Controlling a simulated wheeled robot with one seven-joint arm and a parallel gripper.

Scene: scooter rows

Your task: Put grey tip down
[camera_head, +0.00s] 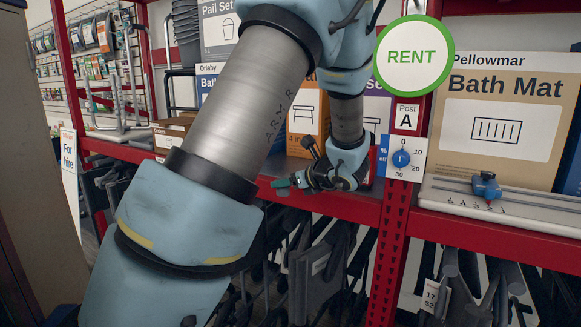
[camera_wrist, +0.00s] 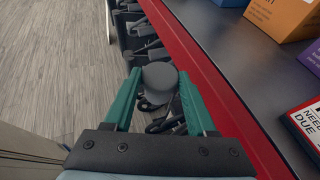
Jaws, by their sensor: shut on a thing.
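The grey tip (camera_wrist: 160,76) is a round grey piece with a flat top, seen in the wrist view between my two green fingers. My gripper (camera_wrist: 158,88) is shut on it. The tip is in the air in front of the red shelf edge (camera_wrist: 200,75), with dark scooter parts below. In the head view my gripper (camera_head: 284,185) is at the front of the red shelf, left of the post marked A. I cannot make out the tip clearly there.
The grey shelf top (camera_wrist: 225,50) holds an orange box (camera_wrist: 278,18) and a red-edged card (camera_wrist: 308,125). A dial panel (camera_head: 401,158) is on post A. A railed board (camera_head: 500,195) with a blue slider (camera_head: 486,185) lies right. Folded scooters (camera_head: 320,270) hang below.

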